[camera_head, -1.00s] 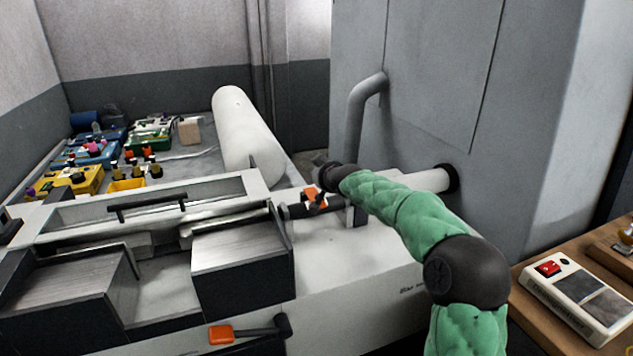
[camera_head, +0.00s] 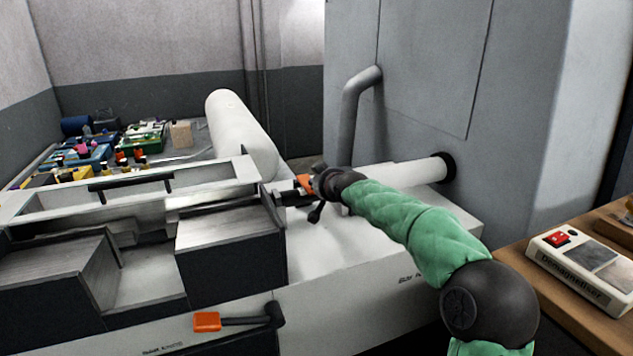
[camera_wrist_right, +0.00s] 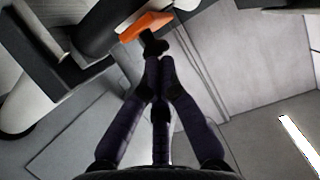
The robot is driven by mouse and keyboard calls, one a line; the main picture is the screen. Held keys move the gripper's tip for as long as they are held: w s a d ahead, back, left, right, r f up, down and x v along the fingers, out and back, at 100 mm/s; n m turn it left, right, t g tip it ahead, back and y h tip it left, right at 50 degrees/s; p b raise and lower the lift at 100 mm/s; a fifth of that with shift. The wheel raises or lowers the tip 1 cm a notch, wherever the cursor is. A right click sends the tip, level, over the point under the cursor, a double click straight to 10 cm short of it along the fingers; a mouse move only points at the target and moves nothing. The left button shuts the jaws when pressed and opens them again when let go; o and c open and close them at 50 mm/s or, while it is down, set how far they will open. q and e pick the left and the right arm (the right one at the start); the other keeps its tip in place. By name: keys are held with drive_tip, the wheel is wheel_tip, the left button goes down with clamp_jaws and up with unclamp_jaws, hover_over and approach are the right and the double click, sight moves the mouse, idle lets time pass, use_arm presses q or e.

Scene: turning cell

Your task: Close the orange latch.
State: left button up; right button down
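An orange latch piece (camera_head: 304,182) sits at the right end of the machine, by a dark rod fitting. It also shows at the top of the right wrist view (camera_wrist_right: 146,25). My right gripper (camera_head: 314,187) is right beside it, partly covering it in the head view. In the wrist view my right gripper (camera_wrist_right: 160,66) has its dark fingers drawn together, tips just short of the orange piece. A small black part lies between tips and orange; I cannot tell whether they touch it. A second orange-ended lever (camera_head: 207,321) lies level on the machine's front face. My left gripper is not in view.
Small coloured boxes (camera_head: 84,157) fill the back left. A wooden table with a white device (camera_head: 585,265) is at right.

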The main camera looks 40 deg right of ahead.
drive_tip(key=shift+a+f, duration=0.1)
drive_tip(key=shift+f, duration=0.5)
wheel_tip(320, 180, up, 5)
drive_tip(key=p, duration=0.3)
drive_tip(key=s+a+f, duration=0.2)
drive_tip(key=s+f, duration=0.2)
drive_tip(key=s, duration=0.5)
drive_tip(key=shift+s+f, duration=0.2)
drive_tip(key=shift+f, duration=0.05)
